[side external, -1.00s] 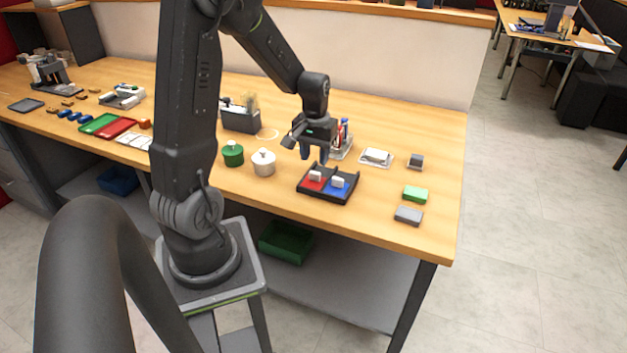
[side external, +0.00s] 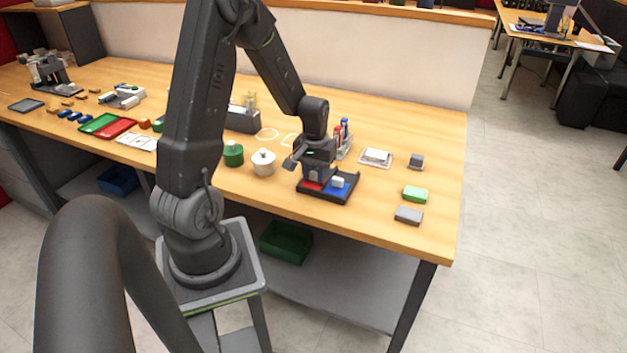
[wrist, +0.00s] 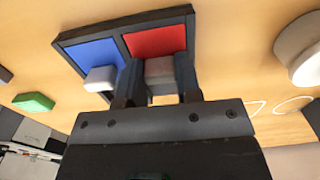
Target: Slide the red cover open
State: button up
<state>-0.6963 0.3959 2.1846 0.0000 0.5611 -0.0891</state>
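The red cover (wrist: 155,41) lies in a black tray (side external: 324,199), beside the blue cover (side external: 334,190). Each cover has a pale block handle on it; the blue one's handle (side external: 337,182) is clear in the side view. My gripper (wrist: 160,75) is down at the red cover, with one finger on each side of its grey-white handle (wrist: 160,72). Small gaps seem to show beside the handle, and I cannot tell whether the fingers touch it. In the side view my gripper hides the red cover's handle, and only part of the red cover (side external: 312,185) shows.
A white lidded pot (side external: 263,164) and a green pot (side external: 233,154) stand left of the tray. A marker holder (side external: 343,145) is behind it. A green block (side external: 415,194) and a grey block (side external: 408,215) lie to the right. The table in front is clear.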

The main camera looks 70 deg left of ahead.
jog(key=shift+c, duration=0.7)
jog(key=shift+w+a, duration=2)
jog(key=shift+a, duration=0.05)
jog(key=o, duration=0.7)
jog(key=shift+r, duration=0.15)
notch_tip(320, 180, up, 7)
